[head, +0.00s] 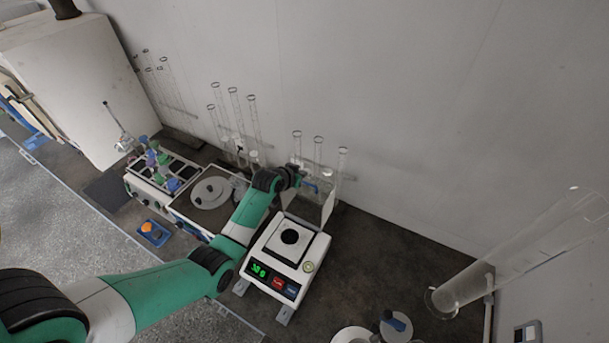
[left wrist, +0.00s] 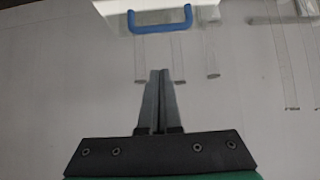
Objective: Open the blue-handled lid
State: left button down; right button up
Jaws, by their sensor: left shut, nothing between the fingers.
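The white instrument (head: 272,268) with a lit green display stands at the middle of the bench. Its top is uncovered and shows a round black disc (head: 290,237). The white lid (head: 328,208) stands raised at the back of the instrument, partly hidden by my arm. Its blue handle (head: 311,187) shows just right of my left gripper (head: 295,175). In the left wrist view the blue handle (left wrist: 160,27) is beyond the fingertips, with a visible gap. My left gripper (left wrist: 159,73) is shut and empty. My right gripper is not in view.
Racks of tall glass tubes (head: 318,158) stand along the wall behind the instrument. A sieve unit (head: 209,192) is to its left. A large clear cylinder (head: 515,255) is at the right. A blue-topped object (head: 396,322) is at the bottom. Dark bench right of the instrument is clear.

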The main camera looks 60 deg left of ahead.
aim_at(307, 180)
pick_arm(q)
jog(key=b+x, duration=0.3)
jog(key=x, duration=0.3)
jog(key=shift+d+f, duration=0.1)
jog(key=shift+f, duration=0.15)
jog(key=b+x, duration=0.4)
jog(key=shift+f, duration=0.1)
jog(key=shift+s+d+r+p, duration=0.1)
jog(key=shift+s+r+p, duration=0.15)
jog(key=shift+r+p, duration=0.6)
jog(key=s+d+f+p, duration=0.1)
jog(key=p, duration=0.1)
jog(key=shift+s+d+p, duration=0.1)
jog(key=shift+s+p, duration=0.2)
jog(key=shift+s, duration=0.05)
jog(key=shift+s+d+f+p, duration=0.15)
jog(key=shift+s+p, duration=0.1)
jog(key=shift+p, duration=0.05)
jog(key=shift+s+d+f, duration=0.2)
jog(key=shift+s+f, duration=0.1)
